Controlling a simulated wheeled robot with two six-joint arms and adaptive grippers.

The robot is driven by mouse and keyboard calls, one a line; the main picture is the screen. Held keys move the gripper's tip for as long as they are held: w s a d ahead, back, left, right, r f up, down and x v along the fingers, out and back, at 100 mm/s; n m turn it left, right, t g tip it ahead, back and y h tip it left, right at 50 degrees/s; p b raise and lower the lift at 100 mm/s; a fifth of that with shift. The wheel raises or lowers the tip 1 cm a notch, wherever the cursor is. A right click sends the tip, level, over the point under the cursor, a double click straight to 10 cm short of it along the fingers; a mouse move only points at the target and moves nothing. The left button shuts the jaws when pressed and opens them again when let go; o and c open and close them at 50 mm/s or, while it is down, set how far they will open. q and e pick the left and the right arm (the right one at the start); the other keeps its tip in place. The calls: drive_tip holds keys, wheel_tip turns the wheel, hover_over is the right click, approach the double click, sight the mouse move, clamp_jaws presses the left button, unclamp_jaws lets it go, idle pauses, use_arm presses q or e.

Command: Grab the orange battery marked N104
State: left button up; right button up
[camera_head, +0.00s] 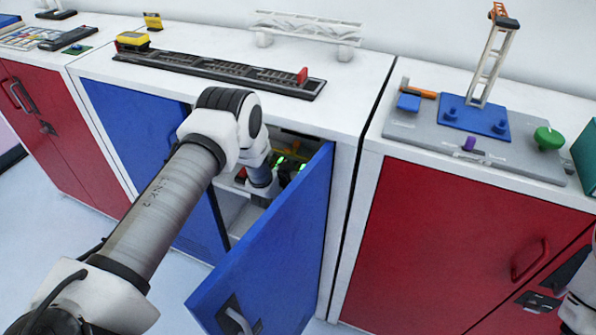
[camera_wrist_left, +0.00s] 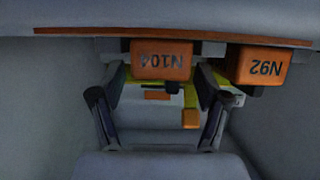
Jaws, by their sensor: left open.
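The orange battery marked N104 (camera_wrist_left: 162,60) is in the upper middle of the left wrist view, its marking upside down. My left gripper (camera_wrist_left: 160,82) is open, with one finger on each side below this battery; I cannot tell whether they touch it. In the head view my left arm reaches into the cabinet behind the open blue door, and its gripper (camera_head: 284,168) is partly hidden there. A second orange battery, marked N92 (camera_wrist_left: 262,66), is just right of N104. My right gripper is not in view.
The open blue door (camera_head: 275,250) stands close beside my left forearm. An orange-edged shelf (camera_wrist_left: 75,32) runs along the top of the wrist view. Yellow parts and a small orange block (camera_wrist_left: 190,118) show between the fingers. A crane model (camera_head: 493,60) stands on the right counter.

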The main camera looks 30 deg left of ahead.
use_arm(q)
drive_tip(key=shift+s, duration=0.1)
drive_tip(key=c, duration=1.4)
drive_tip(key=shift+r, duration=0.1)
